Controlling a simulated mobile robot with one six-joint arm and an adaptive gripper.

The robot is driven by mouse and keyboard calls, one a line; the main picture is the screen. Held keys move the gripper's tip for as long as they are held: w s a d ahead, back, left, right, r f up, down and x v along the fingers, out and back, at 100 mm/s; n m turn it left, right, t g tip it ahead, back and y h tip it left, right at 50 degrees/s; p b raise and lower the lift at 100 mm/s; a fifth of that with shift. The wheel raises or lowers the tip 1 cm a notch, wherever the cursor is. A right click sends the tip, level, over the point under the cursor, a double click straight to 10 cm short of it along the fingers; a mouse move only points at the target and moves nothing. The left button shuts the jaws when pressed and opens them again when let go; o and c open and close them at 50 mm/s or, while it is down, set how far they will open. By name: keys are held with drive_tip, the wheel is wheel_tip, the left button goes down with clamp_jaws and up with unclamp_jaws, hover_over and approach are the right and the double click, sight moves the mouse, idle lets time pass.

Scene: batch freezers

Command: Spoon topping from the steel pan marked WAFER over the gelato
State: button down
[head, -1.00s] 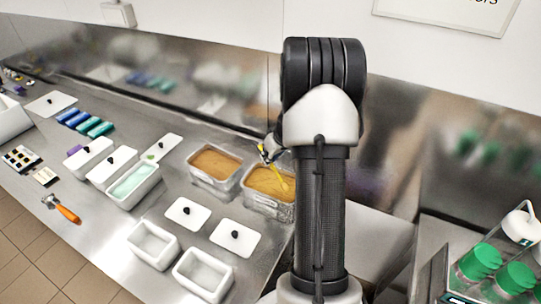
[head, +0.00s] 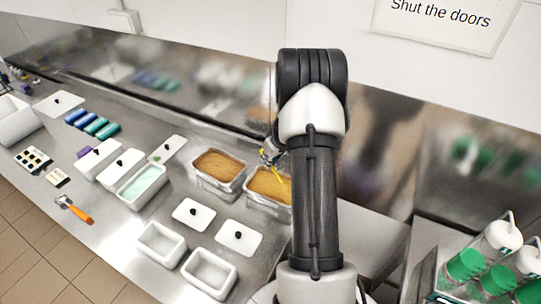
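Two steel pans of brown crumbly topping stand side by side, the left pan (head: 207,184) and the right pan (head: 262,206). I cannot read a WAFER mark on either. My gripper (head: 270,157) is small in view, at the back edge of the right pan and partly hidden by my arm. It appears shut on a yellow spoon (head: 277,170), which slants down over the right pan. I cannot tell whether the spoon's tip touches the topping. A white tub of pale green gelato (head: 134,202) stands open to the left of the pans.
Two empty white tubs (head: 161,244) (head: 208,272) stand at the counter's front, with flat lids (head: 193,222) (head: 234,249) behind them. Lidded tubs, blue and green rolls (head: 95,125) and an orange-handled tool (head: 75,210) lie left.

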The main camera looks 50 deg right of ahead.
drive_tip(key=shift+w+d+r+g+p, duration=0.2)
drive_tip(key=shift+w+g+p, duration=0.3)
drive_tip(key=shift+p, duration=3.6)
drive_tip(key=p, duration=0.5)
drive_tip(key=shift+w+a, duration=0.1)
drive_tip(key=shift+w, duration=0.15)
drive_tip(key=shift+w+g+y+p, duration=0.3)
drive_tip(key=shift+w+g+p, duration=0.25)
drive_tip(key=shift+p, duration=0.4)
drive_tip(key=shift+w+g+p, duration=0.1)
drive_tip(key=shift+g+p, duration=0.15)
drive_tip(key=shift+p, duration=0.15)
